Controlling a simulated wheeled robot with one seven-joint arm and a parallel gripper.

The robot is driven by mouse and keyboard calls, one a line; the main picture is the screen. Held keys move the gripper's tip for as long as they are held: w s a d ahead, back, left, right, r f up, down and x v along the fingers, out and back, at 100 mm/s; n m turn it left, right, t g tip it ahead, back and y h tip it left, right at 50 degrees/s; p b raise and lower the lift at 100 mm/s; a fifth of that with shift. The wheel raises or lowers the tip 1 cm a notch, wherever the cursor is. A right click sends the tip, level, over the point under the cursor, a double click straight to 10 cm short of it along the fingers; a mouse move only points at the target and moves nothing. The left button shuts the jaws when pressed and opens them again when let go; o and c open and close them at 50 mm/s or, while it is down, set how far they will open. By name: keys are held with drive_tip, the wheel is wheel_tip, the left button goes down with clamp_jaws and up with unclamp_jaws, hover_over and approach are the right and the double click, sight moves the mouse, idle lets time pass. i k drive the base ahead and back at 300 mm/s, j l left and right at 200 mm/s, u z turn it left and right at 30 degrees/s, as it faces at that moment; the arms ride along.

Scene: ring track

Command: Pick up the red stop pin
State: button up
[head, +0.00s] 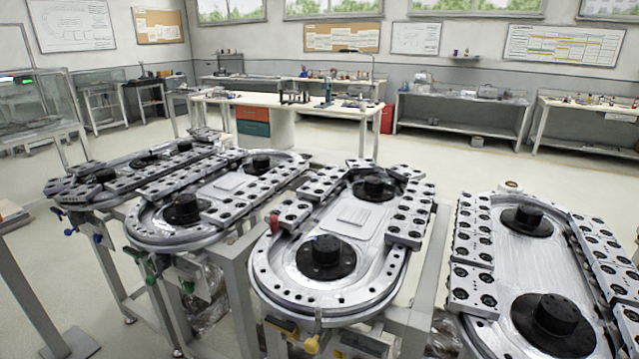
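A small red piece, which looks like the red stop pin (274,223), stands at the left side of the third ring track from the left (335,290). It is at the front end of that track's left row of grey carriages (292,213). It is small in the picture, so I cannot tell whether it sits in a hole or rests on the rail. My gripper is not in view.
More ring tracks stand to the left (205,230) and right (480,325) on metal frames, with narrow gaps between. Yellow (312,344), green (152,281) and blue (68,232) knobs hang at the front edges. A white workbench (335,110) stands behind, with open floor around it.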

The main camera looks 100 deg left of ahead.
sight(274, 228)
drive_tip(key=u, duration=3.8)
